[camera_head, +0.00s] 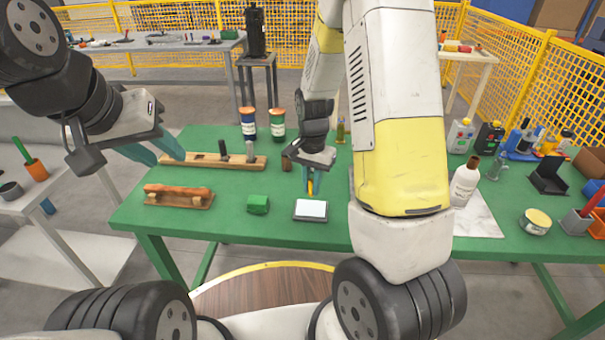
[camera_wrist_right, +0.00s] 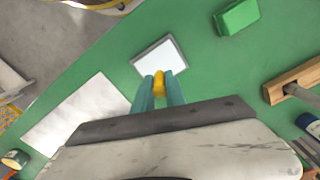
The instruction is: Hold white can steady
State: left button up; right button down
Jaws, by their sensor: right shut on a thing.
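A white bottle-shaped can (camera_head: 464,184) with a brown cap stands upright on the white sheet at the right of the table, partly beside my right arm. Neither gripper touches it. My right gripper (camera_head: 309,188) points down over the table's middle, shut on a small yellow object (camera_wrist_right: 160,84) between its teal fingertips. This is just behind a grey pad with a white top (camera_head: 310,209), which also shows in the right wrist view (camera_wrist_right: 158,57). My left gripper (camera_head: 158,150) is open and empty, with its teal fingers apart, near the table's left end.
On the green table (camera_head: 230,228) are a green block (camera_head: 257,204), a wooden rack (camera_head: 210,162), a brown-topped holder (camera_head: 178,196) and two jars behind. A round tin (camera_head: 535,221), bottles and a black stand (camera_head: 548,176) crowd the right.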

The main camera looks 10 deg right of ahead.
aim_at(455, 202)
jog(key=z, duration=1.75)
jog(key=i, duration=0.25)
